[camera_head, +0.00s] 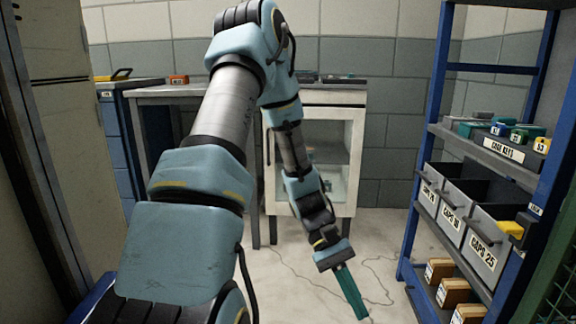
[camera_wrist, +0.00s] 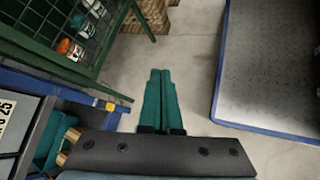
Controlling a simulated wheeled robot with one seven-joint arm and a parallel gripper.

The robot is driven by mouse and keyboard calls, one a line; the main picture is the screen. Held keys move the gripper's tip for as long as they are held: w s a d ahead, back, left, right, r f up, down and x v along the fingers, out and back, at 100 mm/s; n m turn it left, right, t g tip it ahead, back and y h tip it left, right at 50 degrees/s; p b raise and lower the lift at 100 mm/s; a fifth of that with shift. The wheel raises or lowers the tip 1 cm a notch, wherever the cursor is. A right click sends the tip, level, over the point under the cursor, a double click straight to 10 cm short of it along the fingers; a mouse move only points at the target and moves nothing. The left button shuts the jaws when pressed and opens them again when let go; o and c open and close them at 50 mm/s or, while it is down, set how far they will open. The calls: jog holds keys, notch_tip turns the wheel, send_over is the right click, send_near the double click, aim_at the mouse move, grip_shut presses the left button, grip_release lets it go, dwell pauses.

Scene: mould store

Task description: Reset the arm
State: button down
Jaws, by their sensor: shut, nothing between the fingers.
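My arm reaches forward and bends downward in the head view. My gripper (camera_head: 358,305) has green fingers and hangs low over the pale floor, left of the blue shelf rack. In the wrist view my gripper (camera_wrist: 160,75) shows its two green fingers side by side and touching. They are shut with nothing between them, and they point over bare floor.
A blue rack (camera_head: 410,225) with grey bins (camera_head: 455,215) stands at the right. A white cabinet (camera_head: 350,200) and a desk (camera_head: 165,92) stand behind my arm. The wrist view shows a green mesh cage (camera_wrist: 110,25) and a blue-edged platform (camera_wrist: 265,70). Thin cables (camera_head: 375,270) lie on the floor.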

jog(key=w+a+r+m+t+y, duration=0.1)
jog(key=w+a+r+t+y, duration=0.3)
jog(key=a, duration=0.6)
jog(key=w+a+r+t+y, duration=0.1)
jog(key=w+a+r+t, duration=0.3)
jog(key=a+r+t, duration=0.45)
notch_tip(320, 180, up, 29)
jog(key=a+g+p, duration=0.1)
jog(key=p, duration=3)
jog(key=shift+s+a+g, duration=0.15)
jog(key=shift+a+g, duration=0.15)
jog(key=shift+g, duration=0.05)
